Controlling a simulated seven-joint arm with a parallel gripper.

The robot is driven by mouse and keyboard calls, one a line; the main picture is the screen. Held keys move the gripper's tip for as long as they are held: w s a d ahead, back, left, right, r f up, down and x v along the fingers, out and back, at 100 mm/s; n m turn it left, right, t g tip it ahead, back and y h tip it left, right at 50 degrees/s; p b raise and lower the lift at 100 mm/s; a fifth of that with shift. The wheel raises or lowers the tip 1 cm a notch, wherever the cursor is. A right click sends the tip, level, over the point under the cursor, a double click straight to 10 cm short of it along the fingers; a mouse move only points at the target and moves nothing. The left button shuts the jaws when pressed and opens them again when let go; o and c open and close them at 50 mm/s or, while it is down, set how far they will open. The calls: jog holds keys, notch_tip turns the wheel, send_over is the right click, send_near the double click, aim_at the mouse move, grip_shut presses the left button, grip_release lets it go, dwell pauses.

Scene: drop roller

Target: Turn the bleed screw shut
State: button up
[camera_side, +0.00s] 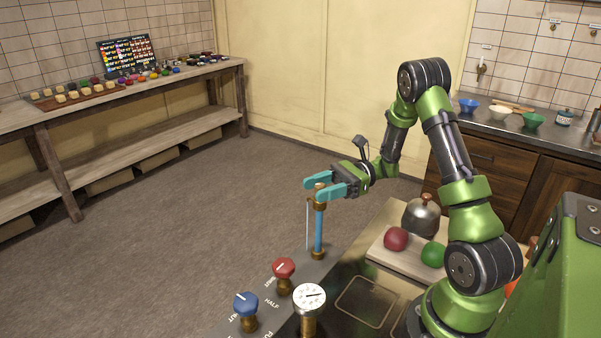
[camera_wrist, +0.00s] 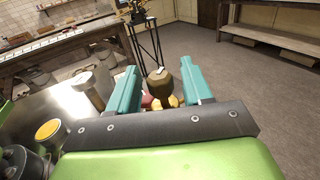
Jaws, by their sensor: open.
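A blue upright tube (camera_side: 319,232) rises from a brass foot on the panel, with a brass fitting (camera_side: 320,203) at its top. I take this fitting to be the bleed screw. My gripper (camera_side: 317,187) is open, its two teal fingers level with the fitting's top. In the wrist view, a brownish knob (camera_wrist: 162,92) with a pale mark on top stands between the open fingers (camera_wrist: 158,70), with gaps on both sides. I cannot tell whether either finger touches it. In the side view the fingers partly hide the fitting's top.
A blue knob (camera_side: 246,303), a red knob (camera_side: 284,268) and a white dial gauge (camera_side: 309,297) stand on the panel near the tube's foot. A board (camera_side: 380,262) holding a red ball, a green ball and a metal bell lies to the right. Open floor is behind.

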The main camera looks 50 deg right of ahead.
jog(key=shift+a, duration=0.1)
jog(key=shift+c, duration=0.5)
jog(key=c, duration=0.8)
jog(key=shift+t, duration=0.3)
jog(key=m+t+h, duration=0.4)
jog(key=t, duration=0.1)
jog(key=shift+m, duration=0.3)
jog(key=shift+m+t+h, duration=1.7)
jog(key=shift+m+h, duration=0.2)
jog(key=shift+h, duration=1.1)
grip_shut()
